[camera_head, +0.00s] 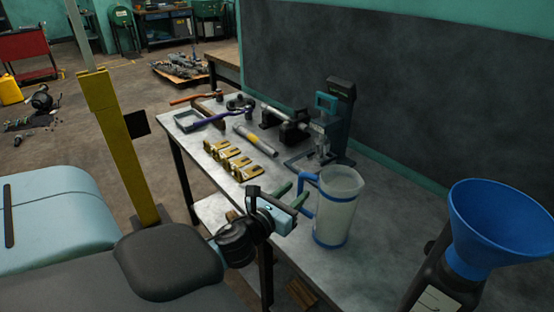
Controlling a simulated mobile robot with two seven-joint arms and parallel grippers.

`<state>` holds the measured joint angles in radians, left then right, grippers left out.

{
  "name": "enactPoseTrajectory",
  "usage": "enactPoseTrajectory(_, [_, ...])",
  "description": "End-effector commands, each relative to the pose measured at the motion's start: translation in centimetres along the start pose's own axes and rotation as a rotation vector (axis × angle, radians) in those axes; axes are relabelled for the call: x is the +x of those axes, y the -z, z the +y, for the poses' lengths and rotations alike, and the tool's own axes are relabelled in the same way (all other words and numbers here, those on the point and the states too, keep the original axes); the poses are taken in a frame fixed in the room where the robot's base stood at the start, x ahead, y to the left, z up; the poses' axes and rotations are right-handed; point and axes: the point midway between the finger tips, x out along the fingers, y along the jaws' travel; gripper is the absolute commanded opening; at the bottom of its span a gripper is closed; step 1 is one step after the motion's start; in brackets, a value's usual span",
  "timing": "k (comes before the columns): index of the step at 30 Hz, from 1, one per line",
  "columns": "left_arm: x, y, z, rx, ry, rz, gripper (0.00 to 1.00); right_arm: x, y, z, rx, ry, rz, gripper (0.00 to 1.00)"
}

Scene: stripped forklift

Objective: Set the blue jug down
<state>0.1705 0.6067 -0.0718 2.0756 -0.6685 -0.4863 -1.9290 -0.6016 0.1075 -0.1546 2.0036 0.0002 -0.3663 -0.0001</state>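The blue jug (339,206) is a clear, pale measuring jug with a blue handle and blue bands at its base. It stands upright over the near right part of the grey workbench (215,152). My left gripper (294,194) comes in from the left, with its two green fingers on either side of the handle, shut on it. I cannot tell whether the jug's base touches the bench top. My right gripper is not in view.
A blue funnel (503,222) sits on a dark body at the right. Behind the jug stands a dark press-like device (336,115). Several brass pieces (232,160), a grey cylinder (255,140) and hand tools lie farther back. Bare bench shows around the jug.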

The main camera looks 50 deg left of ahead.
Motion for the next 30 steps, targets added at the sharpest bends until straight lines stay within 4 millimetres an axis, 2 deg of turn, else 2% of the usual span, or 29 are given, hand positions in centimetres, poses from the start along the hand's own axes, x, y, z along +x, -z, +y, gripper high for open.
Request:
enactPoseTrajectory(6, [-3.7,0.2,0.0,0.001,-0.001,0.004,0.36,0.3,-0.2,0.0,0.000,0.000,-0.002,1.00])
enactPoseTrajectory(13, [-6.2,0.1,0.0,0.000,-0.001,0.002,0.36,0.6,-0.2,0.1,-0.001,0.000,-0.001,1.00])
enactPoseTrajectory(18, [-6.9,0.0,0.0,0.000,-0.001,0.000,0.36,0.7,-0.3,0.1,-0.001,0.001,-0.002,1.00])
enactPoseTrajectory(30, [-7.0,0.2,0.0,-0.011,-0.001,0.005,0.36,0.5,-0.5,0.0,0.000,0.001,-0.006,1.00])
